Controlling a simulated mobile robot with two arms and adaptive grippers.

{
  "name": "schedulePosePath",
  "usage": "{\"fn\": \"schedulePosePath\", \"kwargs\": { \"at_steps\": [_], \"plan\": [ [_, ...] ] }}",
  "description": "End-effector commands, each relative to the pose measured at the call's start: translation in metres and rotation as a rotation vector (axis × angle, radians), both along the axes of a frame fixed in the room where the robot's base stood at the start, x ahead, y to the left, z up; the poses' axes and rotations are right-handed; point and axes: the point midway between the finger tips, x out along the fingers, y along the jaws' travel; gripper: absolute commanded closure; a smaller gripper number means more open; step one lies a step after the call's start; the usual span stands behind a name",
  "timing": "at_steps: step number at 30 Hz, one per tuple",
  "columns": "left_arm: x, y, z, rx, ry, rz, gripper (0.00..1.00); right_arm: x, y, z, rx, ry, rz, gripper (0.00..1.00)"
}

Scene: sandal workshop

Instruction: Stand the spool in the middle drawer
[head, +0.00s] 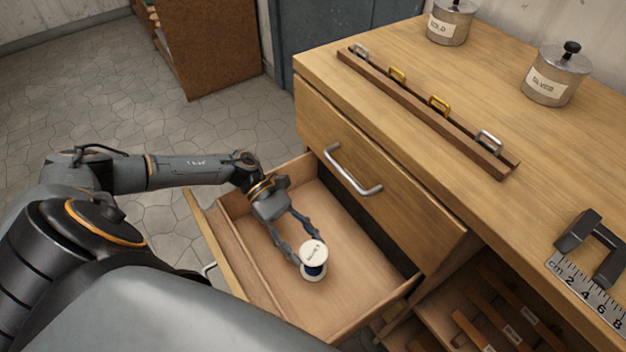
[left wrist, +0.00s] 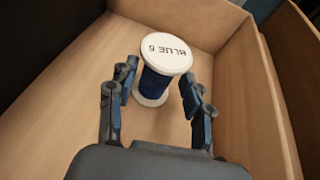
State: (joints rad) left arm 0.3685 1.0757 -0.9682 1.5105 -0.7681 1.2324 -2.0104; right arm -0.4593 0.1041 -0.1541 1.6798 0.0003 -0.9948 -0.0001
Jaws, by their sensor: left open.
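The spool (head: 314,260) has white end discs and dark blue thread. It stands upright on the floor of the open drawer (head: 347,309), below a closed drawer. In the left wrist view the spool (left wrist: 165,58) shows a top label reading "BLUE 6". My left gripper (head: 307,251) reaches down into the drawer. Its fingers also show in the left wrist view (left wrist: 156,88), open, one on each side of the spool with a gap visible on both sides. My right gripper is not in view.
The closed upper drawer (head: 390,190) has a metal handle. The worktop bears a wooden rail (head: 430,115) with several handles, two labelled tins, a dark clamp-like piece (head: 592,247) and a ruler (head: 590,290). A lower compartment (head: 500,310) holds wooden slats. The drawer floor around the spool is clear.

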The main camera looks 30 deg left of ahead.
Motion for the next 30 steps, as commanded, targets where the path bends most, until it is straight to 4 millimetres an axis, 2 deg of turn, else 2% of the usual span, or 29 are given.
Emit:
{"fn": "schedulePosePath", "kwargs": {
  "at_steps": [3, 7, 24, 28, 30],
  "plan": [
    [0.004, 0.018, 0.006, 0.001, -0.001, 0.001, 0.5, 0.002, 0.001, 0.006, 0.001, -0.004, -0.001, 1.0],
    [0.007, 0.029, 0.012, 0.0, -0.001, 0.0, 0.5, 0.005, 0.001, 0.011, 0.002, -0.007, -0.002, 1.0],
    [0.007, 0.033, 0.015, -0.001, 0.0, -0.001, 0.5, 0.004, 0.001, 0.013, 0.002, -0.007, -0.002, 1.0],
    [0.007, 0.033, 0.03, -0.001, 0.0, -0.001, 0.5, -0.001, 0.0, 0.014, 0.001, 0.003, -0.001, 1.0],
    [0.008, 0.033, 0.049, -0.001, 0.0, -0.001, 0.5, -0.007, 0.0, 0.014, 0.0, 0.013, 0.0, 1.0]
  ]
}}
